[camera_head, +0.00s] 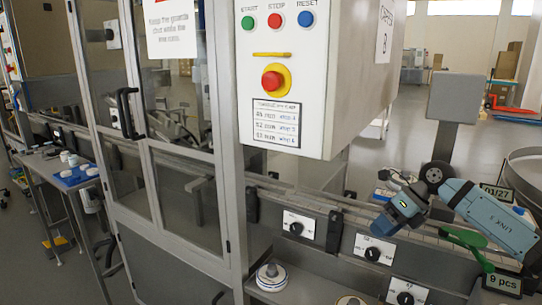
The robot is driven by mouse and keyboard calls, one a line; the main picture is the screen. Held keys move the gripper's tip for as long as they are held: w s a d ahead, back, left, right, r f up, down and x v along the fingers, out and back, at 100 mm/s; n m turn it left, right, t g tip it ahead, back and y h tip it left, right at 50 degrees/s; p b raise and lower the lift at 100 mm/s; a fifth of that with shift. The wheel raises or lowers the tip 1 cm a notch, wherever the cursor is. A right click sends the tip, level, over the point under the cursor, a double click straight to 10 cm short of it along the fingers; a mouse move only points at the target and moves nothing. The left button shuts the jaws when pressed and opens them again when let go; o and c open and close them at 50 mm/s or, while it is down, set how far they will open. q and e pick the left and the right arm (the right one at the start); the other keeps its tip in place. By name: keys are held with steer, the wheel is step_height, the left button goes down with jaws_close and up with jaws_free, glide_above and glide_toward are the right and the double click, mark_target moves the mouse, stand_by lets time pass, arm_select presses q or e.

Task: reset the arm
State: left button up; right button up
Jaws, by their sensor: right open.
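My right arm (490,215) comes in from the right edge in blue and black, bent at a dark joint. My right gripper (386,221) is at its end, low over the conveyor beside the control panel. It is open, and I see nothing held in it; its fingers are small and hard to make out. My left gripper is not in view.
A control box (290,75) with start, stop, reset and red emergency buttons stands at the centre. A glass-doored machine (185,190) fills the left. Black knobs on white plates (373,253) line the conveyor front. A green handle-like piece (465,240) lies near my arm.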

steer(key=s+a+f+m+t+y, duration=0.3)
steer(key=s+a+m+y, duration=0.25)
steer(key=a, duration=0.35)
steer(key=s+a+f+m+t+y, duration=0.3)
steer(key=s+a+f+m+y, duration=0.15)
steer(key=s+a+y, duration=0.35)
steer(key=s+d+f+m+t+h, duration=0.35)
steer(key=s+f+m+h, duration=0.55)
steer(key=m, duration=0.6)
steer(key=s+d+f+m+t+h, duration=0.2)
steer(key=s+d+f+m+h, duration=0.2)
steer(key=s+f+m+h, duration=0.65)
arm_select(q)
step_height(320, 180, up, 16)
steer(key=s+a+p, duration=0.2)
steer(key=p, duration=2.2)
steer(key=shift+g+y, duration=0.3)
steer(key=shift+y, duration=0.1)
arm_select(e)
step_height(320, 180, up, 15)
steer(key=s+d+m+g+y, duration=0.1)
steer(key=s+d+m+y, duration=0.1)
steer(key=m, duration=0.2)
steer(key=shift+d+m, duration=0.15)
steer(key=shift+m, duration=0.2)
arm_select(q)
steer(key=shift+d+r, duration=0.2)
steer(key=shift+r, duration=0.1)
